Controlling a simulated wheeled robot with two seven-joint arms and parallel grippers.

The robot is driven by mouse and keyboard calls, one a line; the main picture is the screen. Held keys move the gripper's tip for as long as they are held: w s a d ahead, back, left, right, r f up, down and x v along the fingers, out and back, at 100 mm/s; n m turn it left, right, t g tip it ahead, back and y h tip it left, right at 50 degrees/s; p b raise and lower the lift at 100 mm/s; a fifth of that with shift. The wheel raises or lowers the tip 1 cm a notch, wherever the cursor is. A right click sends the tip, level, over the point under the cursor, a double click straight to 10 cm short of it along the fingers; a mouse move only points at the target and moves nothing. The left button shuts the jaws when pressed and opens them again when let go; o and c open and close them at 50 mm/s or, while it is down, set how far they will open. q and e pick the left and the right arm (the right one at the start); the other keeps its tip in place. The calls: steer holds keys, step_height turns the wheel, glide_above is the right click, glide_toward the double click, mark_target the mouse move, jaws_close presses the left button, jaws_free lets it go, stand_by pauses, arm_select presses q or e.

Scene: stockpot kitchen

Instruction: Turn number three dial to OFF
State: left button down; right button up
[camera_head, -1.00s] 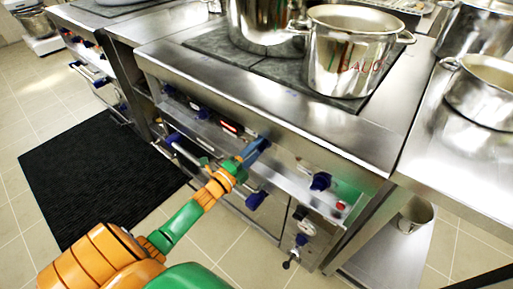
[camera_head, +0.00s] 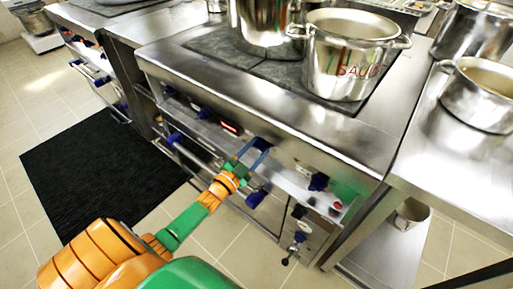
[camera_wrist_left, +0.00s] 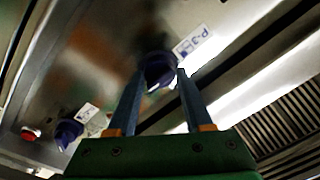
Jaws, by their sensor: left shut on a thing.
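The number three dial is a dark blue knob (camera_wrist_left: 157,70) on the stove's steel front panel, beside a white label reading P3 in the left wrist view. My left gripper (camera_wrist_left: 160,73) is shut on this knob, with one blue finger on each side. In the head view my left gripper (camera_head: 256,147) reaches the panel below the stove edge, and its fingers mostly hide the knob. The exact angle of the dial's pointer cannot be read. My right gripper is not in view.
Another blue knob (camera_head: 319,181) and a red button (camera_head: 337,205) sit further right on the panel. Oven handles and lower knobs (camera_head: 257,198) lie below my gripper. A steel pot (camera_head: 340,75) stands on the stove top. A black mat (camera_head: 95,175) covers the floor at left.

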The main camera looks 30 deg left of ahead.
arm_select(q)
steer(key=n+p, duration=0.1)
steer(key=n, duration=0.9)
steer(key=shift+g+y+p, duration=0.3)
steer(key=shift+p, duration=0.1)
steer(key=shift+a+n+g, duration=0.1)
steer(key=shift+n+g, duration=0.2)
steer(key=shift+n, duration=4)
steer(key=shift+r+n, duration=0.1)
steer(key=shift+n, duration=0.2)
steer(key=shift+c, duration=1.6)
jaws_free()
steer(key=s+p, duration=0.1)
steer(key=s, duration=0.6)
steer(key=shift+r, duration=0.15)
